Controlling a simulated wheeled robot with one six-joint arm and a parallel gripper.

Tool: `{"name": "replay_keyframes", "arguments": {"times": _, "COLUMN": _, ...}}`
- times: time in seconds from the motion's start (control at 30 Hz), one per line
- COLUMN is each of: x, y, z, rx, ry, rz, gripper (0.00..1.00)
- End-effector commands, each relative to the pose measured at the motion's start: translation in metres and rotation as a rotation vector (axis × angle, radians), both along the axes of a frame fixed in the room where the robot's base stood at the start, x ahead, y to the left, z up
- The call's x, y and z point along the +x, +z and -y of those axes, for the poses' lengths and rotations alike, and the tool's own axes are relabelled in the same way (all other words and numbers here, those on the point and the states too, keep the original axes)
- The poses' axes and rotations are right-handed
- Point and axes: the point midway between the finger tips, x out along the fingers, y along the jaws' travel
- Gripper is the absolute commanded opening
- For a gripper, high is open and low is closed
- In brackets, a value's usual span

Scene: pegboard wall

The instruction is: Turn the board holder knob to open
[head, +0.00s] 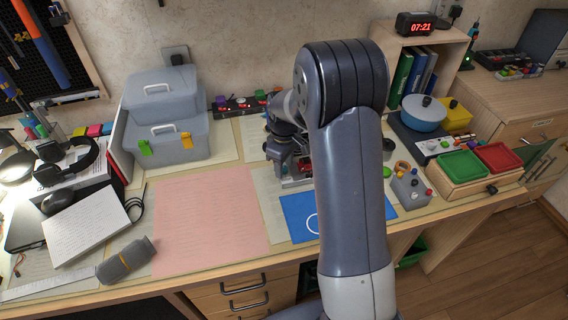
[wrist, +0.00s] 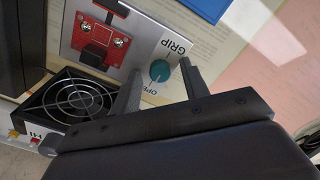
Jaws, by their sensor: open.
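The board holder (wrist: 140,22) is a light metal plate that carries a red circuit board (wrist: 97,40) in the wrist view. Its round teal knob (wrist: 160,70) sits beside the printed words GRIP and OPEN. My gripper (wrist: 161,67) is open, with one finger on each side of the knob in the picture. I see gaps between the knob and both fingers, and cannot tell how far the fingertips are above it. In the head view my arm hides the knob, and only part of the board holder (head: 297,183) shows below my gripper.
A fan with a round grille (wrist: 78,101) is close to the left finger in the wrist view. In the head view, a blue mat (head: 297,215) lies in front of the holder and a grey box with buttons (head: 410,188) stands right. A pink sheet (head: 208,220) covers clear desk left.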

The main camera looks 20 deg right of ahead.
Motion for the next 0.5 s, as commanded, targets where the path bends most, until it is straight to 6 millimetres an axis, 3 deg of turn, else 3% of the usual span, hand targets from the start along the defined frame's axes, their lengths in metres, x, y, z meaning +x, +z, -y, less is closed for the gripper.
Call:
{"name": "replay_keyframes", "arguments": {"times": 0.17, "x": 0.001, "y": 0.01, "z": 0.0, "rx": 0.0, "ry": 0.0, "rz": 0.003, "gripper": 0.43}}
{"name": "replay_keyframes", "arguments": {"times": 0.5, "x": 0.001, "y": 0.076, "z": 0.0, "rx": 0.0, "ry": 0.0, "rz": 0.004, "gripper": 0.43}}
